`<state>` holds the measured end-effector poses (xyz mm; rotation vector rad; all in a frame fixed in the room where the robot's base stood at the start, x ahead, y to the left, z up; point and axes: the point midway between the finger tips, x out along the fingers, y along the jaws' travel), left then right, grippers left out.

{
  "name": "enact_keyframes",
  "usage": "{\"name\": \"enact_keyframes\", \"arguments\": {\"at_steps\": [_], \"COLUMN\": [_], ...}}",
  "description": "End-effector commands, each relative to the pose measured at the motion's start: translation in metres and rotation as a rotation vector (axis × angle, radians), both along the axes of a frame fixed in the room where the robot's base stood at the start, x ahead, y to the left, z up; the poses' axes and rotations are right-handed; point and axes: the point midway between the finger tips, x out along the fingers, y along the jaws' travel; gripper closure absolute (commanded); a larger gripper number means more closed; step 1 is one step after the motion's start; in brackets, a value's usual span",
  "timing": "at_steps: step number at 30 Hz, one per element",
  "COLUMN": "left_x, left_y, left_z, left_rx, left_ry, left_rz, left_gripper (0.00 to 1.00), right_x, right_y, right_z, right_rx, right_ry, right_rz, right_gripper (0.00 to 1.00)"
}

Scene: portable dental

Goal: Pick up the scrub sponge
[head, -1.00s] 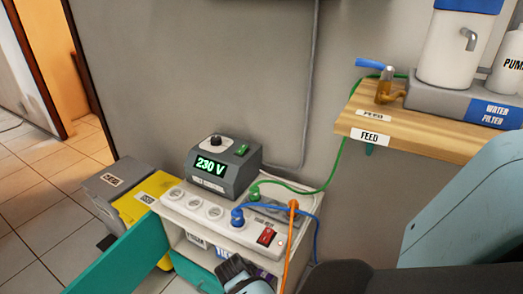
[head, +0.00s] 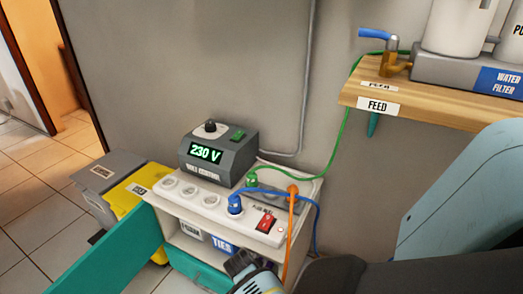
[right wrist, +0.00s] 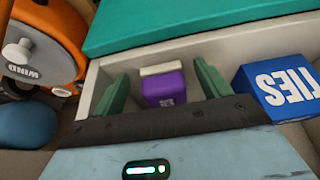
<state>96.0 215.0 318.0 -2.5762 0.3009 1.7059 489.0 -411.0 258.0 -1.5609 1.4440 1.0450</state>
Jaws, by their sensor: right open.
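The scrub sponge appears to be the purple block (right wrist: 165,90) with a pale layer along its far side, in the right wrist view. It lies in a pale compartment, and a small label is on its face. My right gripper (right wrist: 162,76) is open, with one green finger on each side of the sponge and visible gaps between. In the head view only part of my right wrist shows at the bottom, over the cabinet's open front. The sponge cannot be made out there. My left gripper is not in view.
A blue TIES box (right wrist: 280,84) stands right of the gripper, close to the right finger. An orange WIND device (right wrist: 45,45) is at the left. The pale cabinet (head: 200,212) carries a 230 V unit (head: 218,152), sockets and cables. A teal door (head: 110,255) stands open.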

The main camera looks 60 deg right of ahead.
Motion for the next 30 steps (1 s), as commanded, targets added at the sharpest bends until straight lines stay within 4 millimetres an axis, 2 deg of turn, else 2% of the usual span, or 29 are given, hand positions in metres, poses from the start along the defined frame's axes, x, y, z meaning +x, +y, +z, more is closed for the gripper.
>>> {"name": "enact_keyframes", "arguments": {"at_steps": [1, 8, 20, 30], "left_x": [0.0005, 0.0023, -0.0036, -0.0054], "left_y": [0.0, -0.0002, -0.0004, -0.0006], "left_z": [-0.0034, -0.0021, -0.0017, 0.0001], "left_rx": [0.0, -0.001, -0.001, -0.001], "left_ry": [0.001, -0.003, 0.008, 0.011], "left_rz": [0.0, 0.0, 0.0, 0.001], "left_gripper": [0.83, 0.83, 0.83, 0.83], "right_x": [0.0004, 0.0011, 0.0011, -0.0008], "right_y": [-0.0016, -0.0017, -0.0016, -0.0028], "right_z": [-0.0046, -0.003, -0.0029, -0.0024], "right_rx": [0.0, 0.0, 0.0, 0.0], "right_ry": [0.0, -0.002, -0.002, -0.002], "right_rz": [0.0, 0.0, 0.0, 0.001], "right_gripper": [0.25, 0.26, 0.78, 0.78]}}
